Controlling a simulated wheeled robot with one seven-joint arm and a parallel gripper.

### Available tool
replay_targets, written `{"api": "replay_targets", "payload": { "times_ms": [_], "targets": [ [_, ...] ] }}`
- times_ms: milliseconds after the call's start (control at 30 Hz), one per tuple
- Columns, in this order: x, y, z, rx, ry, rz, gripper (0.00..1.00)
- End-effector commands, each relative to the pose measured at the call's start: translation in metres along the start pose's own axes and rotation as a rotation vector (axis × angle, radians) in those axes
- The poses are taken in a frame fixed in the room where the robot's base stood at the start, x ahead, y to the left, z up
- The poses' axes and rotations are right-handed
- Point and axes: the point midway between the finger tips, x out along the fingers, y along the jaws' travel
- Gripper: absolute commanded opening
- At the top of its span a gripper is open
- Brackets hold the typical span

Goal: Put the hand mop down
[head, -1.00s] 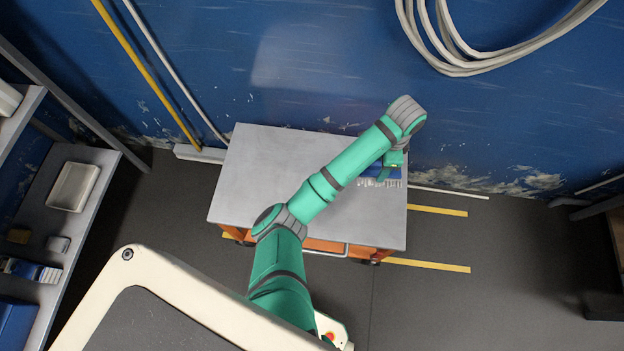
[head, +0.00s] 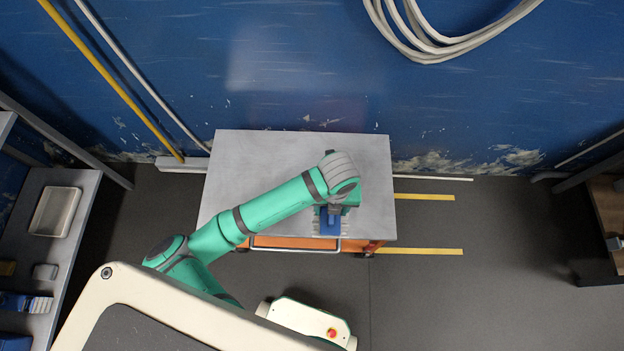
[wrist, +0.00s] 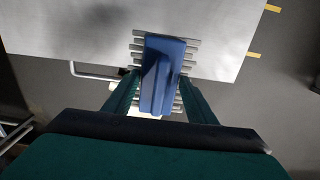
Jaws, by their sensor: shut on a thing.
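The hand mop has a blue back and pale strips sticking out on both sides. It shows in the head view (head: 330,222) below my wrist and in the wrist view (wrist: 165,70) between my fingers. My gripper (head: 335,205) is shut on the hand mop; its two green fingers show in the wrist view (wrist: 155,97) on either side of the blue body. The mop is over the front edge of the grey cart top (head: 260,165). I cannot tell whether it touches the top. My arm hides part of the cart.
The cart has an orange body (head: 290,243) and a front handle. Its top is bare apart from my arm and the mop. A shelf at left holds a pale tray (head: 55,211) and a blue brush-like item (head: 22,302). A blue wall with a hose (head: 420,45) stands behind.

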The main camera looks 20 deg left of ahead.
Motion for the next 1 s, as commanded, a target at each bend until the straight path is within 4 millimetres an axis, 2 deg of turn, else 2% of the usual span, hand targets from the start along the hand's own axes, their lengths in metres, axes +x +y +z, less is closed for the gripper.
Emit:
{"api": "replay_targets", "payload": {
  "times_ms": [133, 267, 667, 800, 1000],
  "targets": [
    [0.001, -0.001, 0.0, 0.005, 0.0, 0.0, 0.3],
    [0.007, -0.011, 0.011, 0.005, 0.0, -0.002, 0.3],
    [0.043, -0.061, 0.071, 0.003, 0.002, 0.001, 0.3],
    [0.068, -0.073, 0.086, 0.002, 0.002, 0.001, 0.3],
    [0.09, -0.084, 0.101, 0.002, 0.0, 0.002, 0.3]
  ]
}}
